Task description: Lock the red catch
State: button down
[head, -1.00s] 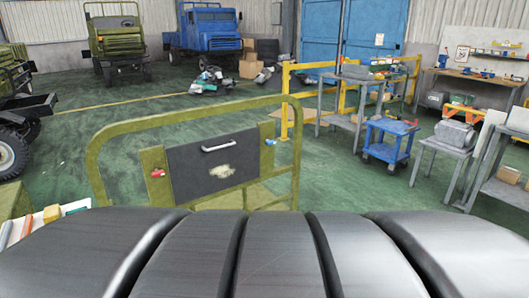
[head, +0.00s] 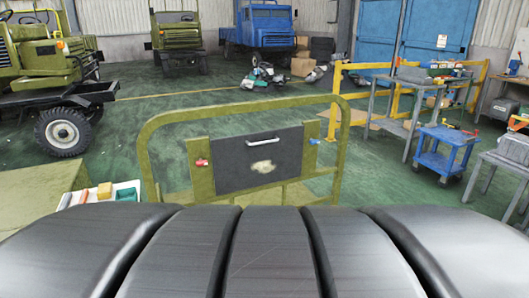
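The red catch (head: 201,163) is a small red piece on the left olive upright of a frame, at the left edge of a dark panel (head: 230,172). The panel has a pale handle (head: 262,142) near its top and a worn light patch below it. A blue catch (head: 313,141) sits at the panel's right edge. The olive tubular frame (head: 146,150) surrounds the panel. I cannot tell from here whether either catch is locked. My gripper is not in view.
A tray (head: 127,186) with coloured items lies at the left on an olive surface. A blue cart (head: 445,150) and grey tables stand at the right, near a yellow railing (head: 337,100). Green floor lies open behind the frame. Trucks are parked further back.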

aim_at(201, 162)
jog(key=i+j+z, duration=0.45)
jog(key=j, duration=0.2)
jog(key=i+j+z, duration=0.2)
jog(key=j, duration=0.15)
jog(key=i+j+z, duration=0.2)
jog(key=j, duration=0.2)
jog(key=k+l, duration=0.05)
jog(key=k, duration=0.05)
